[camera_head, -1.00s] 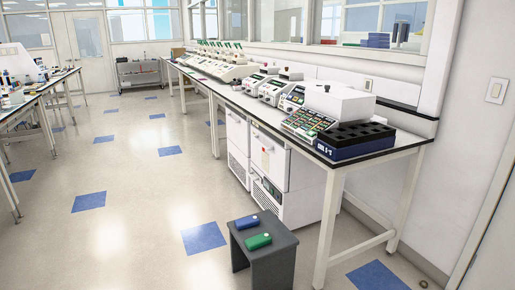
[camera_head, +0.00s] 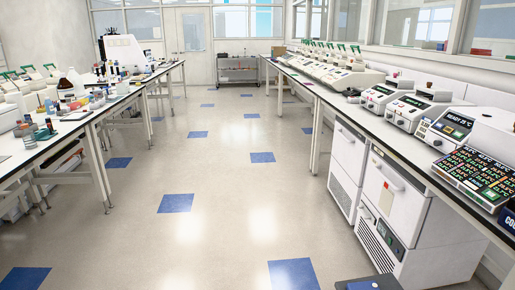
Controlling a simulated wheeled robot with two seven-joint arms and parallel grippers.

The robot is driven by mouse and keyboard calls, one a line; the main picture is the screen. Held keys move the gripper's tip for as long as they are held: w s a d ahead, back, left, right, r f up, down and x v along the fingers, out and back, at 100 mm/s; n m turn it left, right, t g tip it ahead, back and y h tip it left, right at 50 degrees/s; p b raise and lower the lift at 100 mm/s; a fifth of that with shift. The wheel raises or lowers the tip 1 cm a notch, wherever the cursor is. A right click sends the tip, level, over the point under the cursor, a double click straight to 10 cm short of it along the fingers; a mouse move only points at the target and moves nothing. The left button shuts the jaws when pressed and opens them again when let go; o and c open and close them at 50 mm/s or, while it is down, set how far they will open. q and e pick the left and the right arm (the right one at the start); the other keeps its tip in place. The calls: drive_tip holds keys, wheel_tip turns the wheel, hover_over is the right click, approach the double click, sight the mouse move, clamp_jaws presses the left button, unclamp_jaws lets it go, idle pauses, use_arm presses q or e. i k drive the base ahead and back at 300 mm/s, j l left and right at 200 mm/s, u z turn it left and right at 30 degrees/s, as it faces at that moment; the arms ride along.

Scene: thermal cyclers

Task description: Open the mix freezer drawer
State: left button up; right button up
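Two white under-counter freezers stand below the right bench. The nearer freezer (camera_head: 405,215) has a door or drawer front with a handle (camera_head: 392,186) near its top, a small dark display panel and a vent grille low down. The farther freezer (camera_head: 347,165) has a similar front with a handle near its top. Both fronts look shut. I cannot read a label that tells which one is the mix freezer. Neither of my grippers is in view.
Several thermal cyclers (camera_head: 382,97) line the right bench (camera_head: 330,100). A dark stool top (camera_head: 368,284) shows at the bottom edge, in front of the nearer freezer. A cluttered bench (camera_head: 95,112) stands on the left. The tiled aisle (camera_head: 225,215) between is clear.

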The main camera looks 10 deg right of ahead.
sight(404, 208)
drive_tip(key=i+z, duration=0.2)
drive_tip(key=i, duration=0.25)
drive_tip(key=i+j+z, duration=0.2)
drive_tip(key=i, duration=0.25)
drive_tip(key=i+j+z, duration=0.15)
drive_tip(key=i+z, duration=0.15)
drive_tip(key=z, duration=0.2)
drive_tip(key=i+j+z, duration=0.2)
drive_tip(key=z, duration=0.3)
drive_tip(key=i+j+z, duration=0.25)
drive_tip(key=j+z, duration=0.25)
drive_tip(key=i+j+z, duration=0.15)
drive_tip(key=j+z, duration=0.15)
drive_tip(key=i+j+z, duration=0.1)
drive_tip(key=j+z, duration=0.55)
drive_tip(key=j, duration=0.15)
